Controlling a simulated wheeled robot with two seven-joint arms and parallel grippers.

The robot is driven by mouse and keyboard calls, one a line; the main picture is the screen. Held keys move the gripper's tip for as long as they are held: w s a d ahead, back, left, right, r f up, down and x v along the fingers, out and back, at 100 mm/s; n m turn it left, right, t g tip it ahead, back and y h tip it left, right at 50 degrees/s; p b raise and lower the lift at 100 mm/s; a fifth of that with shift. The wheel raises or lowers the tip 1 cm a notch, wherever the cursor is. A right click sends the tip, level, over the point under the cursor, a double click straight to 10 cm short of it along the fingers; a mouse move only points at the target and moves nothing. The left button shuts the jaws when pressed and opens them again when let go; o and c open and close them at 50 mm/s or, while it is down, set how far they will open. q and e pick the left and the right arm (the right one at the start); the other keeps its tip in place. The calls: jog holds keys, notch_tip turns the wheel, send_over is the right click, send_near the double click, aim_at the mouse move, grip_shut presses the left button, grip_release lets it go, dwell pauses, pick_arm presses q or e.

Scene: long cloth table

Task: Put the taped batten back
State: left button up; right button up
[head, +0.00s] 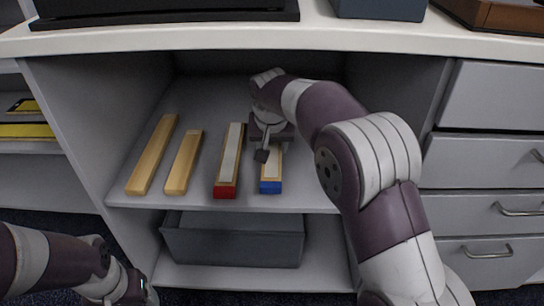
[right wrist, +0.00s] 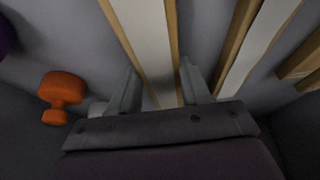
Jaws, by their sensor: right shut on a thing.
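A batten with a white strip along its top and a blue end (head: 271,186) lies on the cabinet shelf. My right gripper (head: 264,148) reaches into the cabinet and is shut on this batten; the arm and gripper hide its far part. In the right wrist view the batten (right wrist: 148,42) runs between the two fingers (right wrist: 160,88). Left of it in the head view lies a similar batten with a white strip and a red end (head: 227,165). My left gripper (head: 134,290) is low at the left edge, its fingers not clear.
Two plain wood battens (head: 153,154) (head: 184,163) lie further left on the shelf (head: 200,203). A grey bin (head: 233,240) stands underneath. Cabinet side walls close in on both sides. An orange dumbbell-shaped thing (right wrist: 62,88) shows beside the gripper in the right wrist view.

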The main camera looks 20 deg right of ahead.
aim_at(272, 154)
jog(key=shift+f, duration=0.45)
pick_arm(q)
jog(key=shift+f, duration=0.5)
pick_arm(e)
jog(key=shift+f, duration=0.1)
jog(key=o, duration=1.2)
jog(key=shift+f, duration=0.1)
jog(key=shift+o, duration=0.2)
